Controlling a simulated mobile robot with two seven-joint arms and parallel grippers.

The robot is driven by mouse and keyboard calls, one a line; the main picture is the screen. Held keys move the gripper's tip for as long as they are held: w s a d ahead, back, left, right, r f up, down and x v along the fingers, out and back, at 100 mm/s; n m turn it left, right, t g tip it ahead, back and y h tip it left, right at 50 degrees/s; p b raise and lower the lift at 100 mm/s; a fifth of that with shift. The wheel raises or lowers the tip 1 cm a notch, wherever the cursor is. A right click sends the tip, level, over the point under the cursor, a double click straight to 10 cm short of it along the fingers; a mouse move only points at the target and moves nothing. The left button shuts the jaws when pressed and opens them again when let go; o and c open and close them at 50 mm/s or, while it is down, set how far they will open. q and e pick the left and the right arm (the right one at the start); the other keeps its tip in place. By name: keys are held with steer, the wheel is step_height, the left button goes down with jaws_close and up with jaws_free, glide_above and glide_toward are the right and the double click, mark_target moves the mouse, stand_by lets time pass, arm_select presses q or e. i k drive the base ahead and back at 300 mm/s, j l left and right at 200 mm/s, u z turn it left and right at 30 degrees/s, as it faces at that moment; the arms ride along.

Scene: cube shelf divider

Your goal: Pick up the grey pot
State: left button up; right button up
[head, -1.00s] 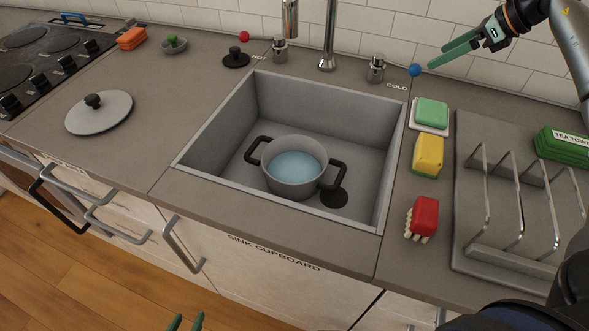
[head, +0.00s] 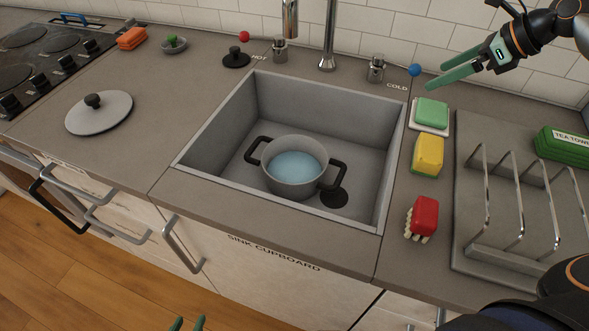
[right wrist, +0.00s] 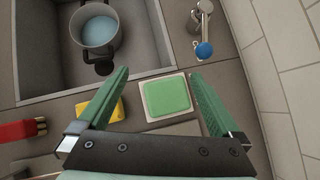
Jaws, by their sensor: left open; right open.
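The grey pot (head: 287,182) stands upright in the sink, with light blue water (head: 292,166) in it and two black loop handles. It also shows at the top of the right wrist view (right wrist: 92,30). My right gripper (head: 438,72) is open and empty above the counter to the right of the sink, near the cold tap.
The sink walls (head: 208,132) surround the pot. The tap (head: 329,35) rises behind it, with the cold lever's blue knob (head: 414,70) at right. A yellow sponge (head: 428,155), red brush (head: 424,216) and wire rack (head: 520,215) line the right counter. A lid (head: 99,112) lies left.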

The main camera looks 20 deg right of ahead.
mark_target(293, 166)
steer(key=k+j, duration=0.75)
steer(key=j, duration=0.2)
